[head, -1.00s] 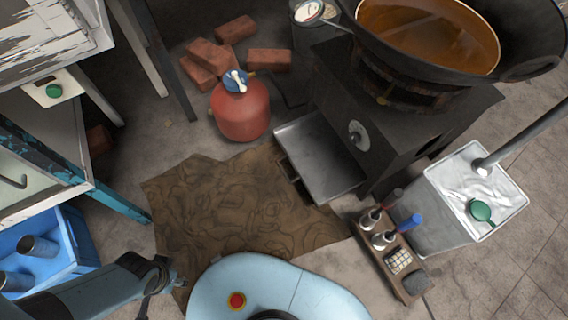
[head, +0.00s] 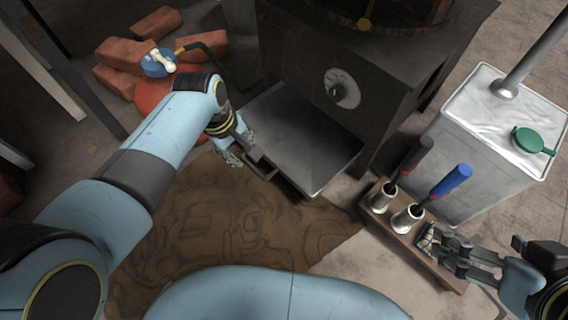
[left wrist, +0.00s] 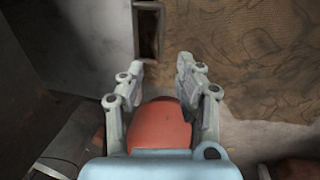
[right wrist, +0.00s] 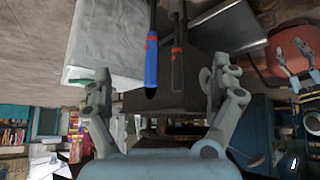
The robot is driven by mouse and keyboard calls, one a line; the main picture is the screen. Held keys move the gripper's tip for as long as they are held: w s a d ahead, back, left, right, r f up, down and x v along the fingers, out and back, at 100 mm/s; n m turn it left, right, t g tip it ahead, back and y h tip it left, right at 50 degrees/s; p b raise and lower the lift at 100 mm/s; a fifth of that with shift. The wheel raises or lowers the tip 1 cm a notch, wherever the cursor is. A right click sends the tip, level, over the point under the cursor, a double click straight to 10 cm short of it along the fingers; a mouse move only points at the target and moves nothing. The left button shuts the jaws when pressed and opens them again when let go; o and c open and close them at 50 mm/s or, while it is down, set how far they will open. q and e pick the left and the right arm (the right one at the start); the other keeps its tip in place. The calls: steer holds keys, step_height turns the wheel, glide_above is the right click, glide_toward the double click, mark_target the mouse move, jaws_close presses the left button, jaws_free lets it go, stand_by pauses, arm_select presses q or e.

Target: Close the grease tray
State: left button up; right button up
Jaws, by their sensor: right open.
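The grease tray (head: 305,135) is a flat grey metal tray pulled out from the dark stove (head: 395,55). Its handle (head: 262,164) is on the outer edge and shows as a dark slotted bar in the left wrist view (left wrist: 137,30). My left gripper (head: 238,152) is at the tray's outer edge, just left of the handle. In the left wrist view its fingers (left wrist: 160,75) are apart with nothing between them, just short of the handle. My right gripper (head: 470,252) is open and empty over the near end of the wooden tool rack (head: 400,240).
A red gas bottle (head: 160,90) and bricks (head: 125,65) are behind my left arm. A metal canister (head: 490,130) with a green cap stands right of the stove. The rack holds tools with blue and dark handles. A brown patterned mat (head: 240,220) lies in front.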

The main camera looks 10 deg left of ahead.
mark_target(253, 169)
arm_select(q)
steer(key=f+b, duration=0.4)
steer(key=f, duration=0.1)
steer(key=w+d+f+b, duration=0.1)
steer(key=f, duration=0.1)
steer(key=shift+f+b, duration=0.4)
steer(key=f, duration=0.1)
steer(key=b, duration=0.1)
steer(key=f+b, duration=0.1)
steer(key=shift+w+d+f, duration=0.15)
steer(key=shift+w+f, duration=0.1)
steer(key=shift+f, duration=0.1)
jaws_close()
arm_select(e)
steer(key=w+a+r+n+t+y, duration=0.1)
steer(key=w+r+t, duration=0.3)
steer(key=r+t, duration=0.4)
steer(key=w+a+r+n+t+y, duration=0.2)
steer(key=w+r+t+y, duration=0.2)
steer(key=r+t, duration=0.5)
step_height(253, 169, up, 7)
steer(key=shift+w+f+n, duration=0.15)
steer(key=shift+w+n, duration=0.25)
arm_select(q)
steer(key=shift+f, duration=0.1)
